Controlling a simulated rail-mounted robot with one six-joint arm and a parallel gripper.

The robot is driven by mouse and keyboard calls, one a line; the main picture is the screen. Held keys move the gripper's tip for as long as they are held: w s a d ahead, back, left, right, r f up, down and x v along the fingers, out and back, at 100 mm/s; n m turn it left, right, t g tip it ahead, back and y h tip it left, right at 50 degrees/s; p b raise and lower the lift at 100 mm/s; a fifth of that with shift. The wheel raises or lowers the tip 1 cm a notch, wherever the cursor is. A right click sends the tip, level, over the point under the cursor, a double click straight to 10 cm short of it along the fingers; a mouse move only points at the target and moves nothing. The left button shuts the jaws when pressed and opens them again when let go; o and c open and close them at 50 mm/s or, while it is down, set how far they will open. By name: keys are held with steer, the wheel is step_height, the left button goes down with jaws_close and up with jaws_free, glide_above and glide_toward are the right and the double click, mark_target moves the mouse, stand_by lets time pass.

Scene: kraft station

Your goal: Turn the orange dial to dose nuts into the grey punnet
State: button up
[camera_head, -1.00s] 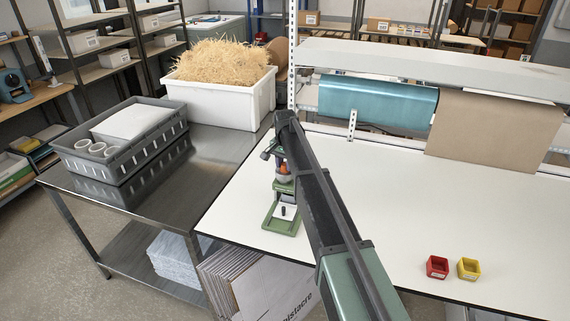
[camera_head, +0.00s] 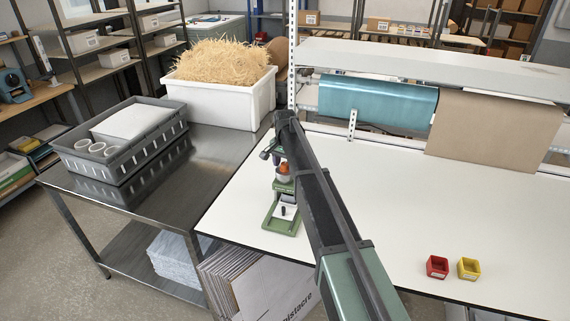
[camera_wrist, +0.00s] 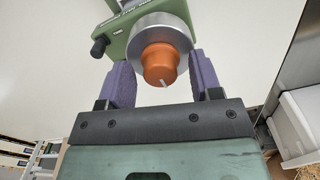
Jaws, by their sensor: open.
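The orange dial (camera_wrist: 160,64) sits on a round silver collar (camera_wrist: 150,36) of a green dispenser (camera_wrist: 172,10) in the wrist view. A short pale mark shows on its face. My gripper (camera_wrist: 164,74) is open, with one purple finger on each side of the dial and a gap to both. In the head view, the dial (camera_head: 284,169) shows beside my arm, above the dispenser's green base (camera_head: 270,222). A pale plate with a small dark piece lies on that base. I cannot make out a grey punnet or any nuts; my arm hides part of the dispenser.
A red bin (camera_head: 437,267) and a yellow bin (camera_head: 468,268) stand at the right on the white table (camera_head: 470,215). A grey crate (camera_head: 120,150) and a white tub of straw (camera_head: 215,106) stand on the steel table at left. The white table's middle is clear.

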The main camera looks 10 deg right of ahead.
mark_target(285, 164)
step_height(285, 164, up, 11)
steer(key=p, duration=1)
steer(key=shift+p, duration=0.35)
steer(key=shift+f, duration=0.15)
steer(key=s+f+n+b, duration=0.2)
steer(key=s+f+b, duration=0.5)
steer(key=s, duration=0.6)
steer(key=s+f+n+b, duration=0.3)
steer(key=s+f+b, duration=0.4)
steer(key=s, duration=0.5)
steer(key=s+f+n+b, duration=0.3)
steer(key=s+f+b, duration=0.4)
steer(key=s, duration=0.6)
steer(key=shift+s+a+f+b, duration=0.15)
steer(key=shift+s+f+b, duration=0.1)
steer(key=shift+s+b, duration=0.1)
steer(key=shift+w, duration=0.1)
